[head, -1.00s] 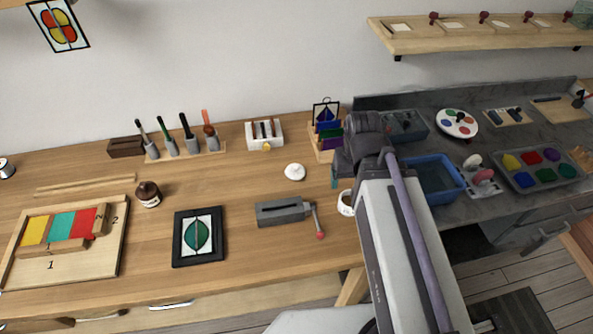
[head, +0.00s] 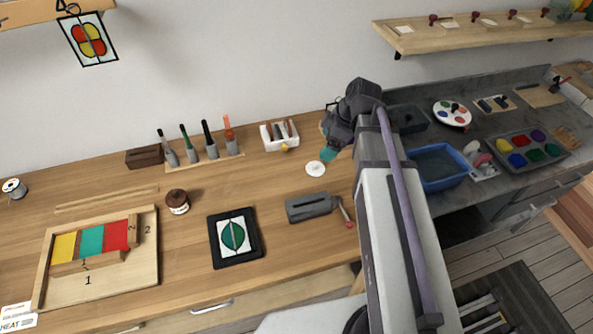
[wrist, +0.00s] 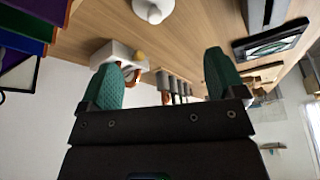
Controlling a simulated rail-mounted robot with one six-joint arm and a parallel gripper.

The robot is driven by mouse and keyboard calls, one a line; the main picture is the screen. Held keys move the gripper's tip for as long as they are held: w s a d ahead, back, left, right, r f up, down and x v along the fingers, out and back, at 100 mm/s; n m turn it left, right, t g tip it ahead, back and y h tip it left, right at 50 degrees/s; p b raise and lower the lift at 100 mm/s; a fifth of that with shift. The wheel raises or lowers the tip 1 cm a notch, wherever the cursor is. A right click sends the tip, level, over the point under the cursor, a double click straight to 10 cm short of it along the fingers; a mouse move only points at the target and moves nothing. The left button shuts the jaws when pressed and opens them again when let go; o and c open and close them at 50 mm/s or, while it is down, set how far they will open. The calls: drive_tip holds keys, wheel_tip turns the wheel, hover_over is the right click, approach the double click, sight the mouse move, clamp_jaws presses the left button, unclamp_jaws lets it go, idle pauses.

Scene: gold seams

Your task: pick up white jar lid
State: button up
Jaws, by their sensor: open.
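The white jar lid (head: 315,168) lies on the wooden bench in the head view, a round white disc with a knob. In the wrist view the white lid (wrist: 153,10) is at the top edge, partly cut off. My gripper (head: 329,155) is just behind and right of the lid in the head view; one teal finger shows and the rest is hidden by my arm. In the wrist view both teal fingers of my gripper (wrist: 165,75) are apart, with nothing held between them.
A grey vise (head: 311,207) with a red-tipped handle sits in front of the lid. A white tool holder (head: 280,136) stands behind it. A brown jar (head: 177,202) and a black-framed panel (head: 235,238) are to the left. Colored panels (wrist: 32,35) stand near my gripper.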

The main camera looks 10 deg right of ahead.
sight(316, 162)
drive_tip(key=shift+n, duration=0.4)
drive_tip(key=b+x, duration=0.2)
drive_tip(key=d+b+x, duration=0.1)
drive_tip(key=b+x, duration=0.2)
drive_tip(key=shift+w+f+b, duration=0.1)
drive_tip(key=shift+f+b, duration=0.2)
drive_tip(key=shift+f, duration=0.25)
drive_tip(key=shift+a, duration=0.1)
drive_tip(key=b+x, duration=0.4)
drive_tip(key=shift+f+b, duration=0.3)
drive_tip(key=shift+f, duration=0.1)
drive_tip(key=shift+w+a+f, duration=0.1)
drive_tip(key=shift+a, duration=0.1)
drive_tip(key=shift+r, duration=0.25)
drive_tip(key=c, duration=1)
